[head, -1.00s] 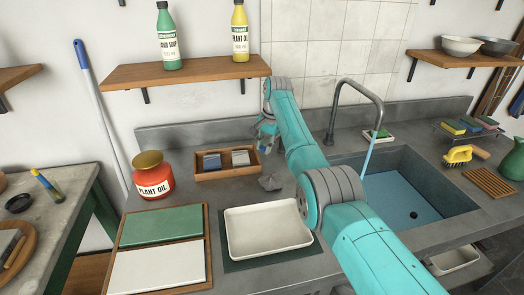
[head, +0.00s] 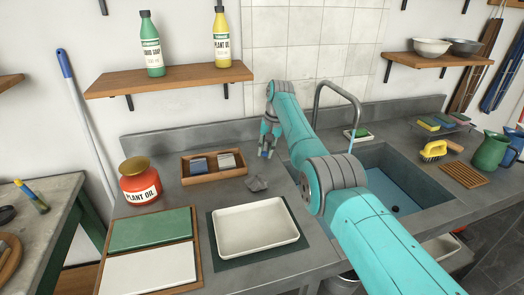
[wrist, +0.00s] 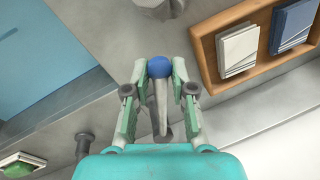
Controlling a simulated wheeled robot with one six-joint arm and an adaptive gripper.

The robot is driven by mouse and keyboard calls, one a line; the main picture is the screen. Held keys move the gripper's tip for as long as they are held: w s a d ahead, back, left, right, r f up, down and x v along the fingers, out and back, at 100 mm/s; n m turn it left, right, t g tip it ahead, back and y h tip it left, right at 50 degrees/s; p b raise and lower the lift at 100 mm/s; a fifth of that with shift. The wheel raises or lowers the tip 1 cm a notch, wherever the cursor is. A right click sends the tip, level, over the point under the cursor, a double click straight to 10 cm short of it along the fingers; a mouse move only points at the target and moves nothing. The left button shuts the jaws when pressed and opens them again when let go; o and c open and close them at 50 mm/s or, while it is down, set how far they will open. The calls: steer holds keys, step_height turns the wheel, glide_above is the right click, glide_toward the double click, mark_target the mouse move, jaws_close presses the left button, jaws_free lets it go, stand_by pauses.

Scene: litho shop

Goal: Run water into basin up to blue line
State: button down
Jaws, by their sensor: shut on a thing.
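In the wrist view, my gripper (wrist: 159,80) is shut on the blue knob of a grey tap lever (wrist: 161,108). In the head view, my gripper (head: 267,146) is at the back of the counter, left of the curved grey spout (head: 319,95); the lever is hardly visible there. The sunken grey basin (head: 425,192) holds bluish water (head: 385,190), with a dark round drain (head: 395,209) showing through. I cannot make out a blue line.
A wooden tray (head: 193,180) with small blocks, a grey crumpled lump (head: 257,184) and a white tray (head: 254,229) lie left of the basin. A red plant oil can (head: 140,184) stands further left.

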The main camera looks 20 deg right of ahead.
stand_by(0.3)
steer(key=c, duration=1.2)
jaws_free()
steer(key=shift+o, duration=0.2)
step_height(320, 180, up, 12)
steer(key=s+d, duration=0.1)
steer(key=d, duration=0.1)
steer(key=shift+d+f, duration=0.1)
